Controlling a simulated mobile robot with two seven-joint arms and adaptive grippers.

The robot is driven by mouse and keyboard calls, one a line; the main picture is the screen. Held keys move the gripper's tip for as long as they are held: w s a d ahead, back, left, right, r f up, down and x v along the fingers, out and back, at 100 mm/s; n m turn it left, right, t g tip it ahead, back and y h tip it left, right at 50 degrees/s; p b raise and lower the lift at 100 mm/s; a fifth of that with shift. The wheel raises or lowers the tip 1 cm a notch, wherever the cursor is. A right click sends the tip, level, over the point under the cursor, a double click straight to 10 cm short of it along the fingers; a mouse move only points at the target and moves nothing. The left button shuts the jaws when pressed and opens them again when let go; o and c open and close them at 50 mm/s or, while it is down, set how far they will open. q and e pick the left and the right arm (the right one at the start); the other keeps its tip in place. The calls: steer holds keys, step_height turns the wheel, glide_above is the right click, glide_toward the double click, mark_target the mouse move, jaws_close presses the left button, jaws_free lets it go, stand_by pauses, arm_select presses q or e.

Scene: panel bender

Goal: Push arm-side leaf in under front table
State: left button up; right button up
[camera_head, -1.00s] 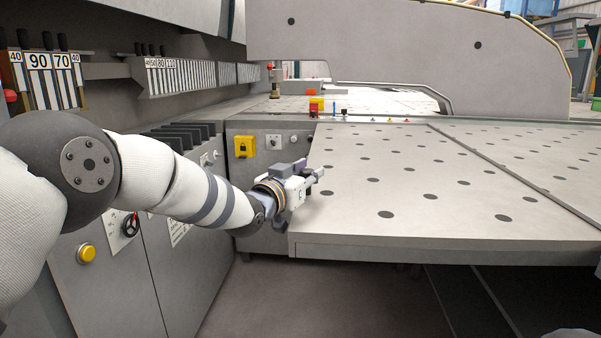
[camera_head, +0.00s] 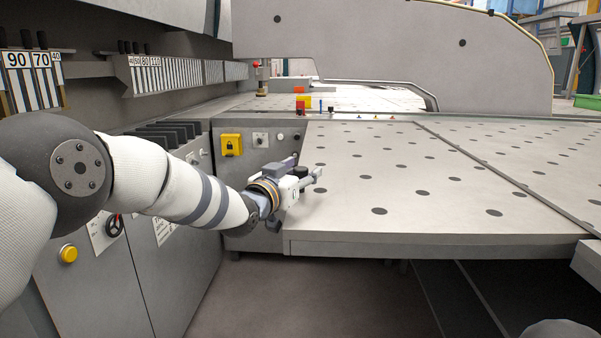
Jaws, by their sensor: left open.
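The arm-side leaf (camera_head: 400,200) looks to be the light grey, dark-dotted panel on the near left of the front table. Its thick front edge (camera_head: 430,246) faces me, and a long seam (camera_head: 515,180) separates it from the table section (camera_head: 540,152) to the right. My left gripper (camera_head: 316,182) is at the leaf's left edge, with its open fingers pointing right and overlapping the leaf's top in the picture. I cannot tell whether it touches the leaf. The gripper and wrist hide part of that left edge. My right gripper is not in view.
A grey cabinet with a yellow lock plate (camera_head: 231,145) stands behind my left wrist. A control cabinet with a yellow button (camera_head: 68,253) is at the left, below tool racks (camera_head: 180,74). The floor (camera_head: 290,300) before the leaf is clear. Dark rails run under the table.

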arm_select(q)
steer(key=shift+r, duration=0.1)
steer(key=v, duration=1.2)
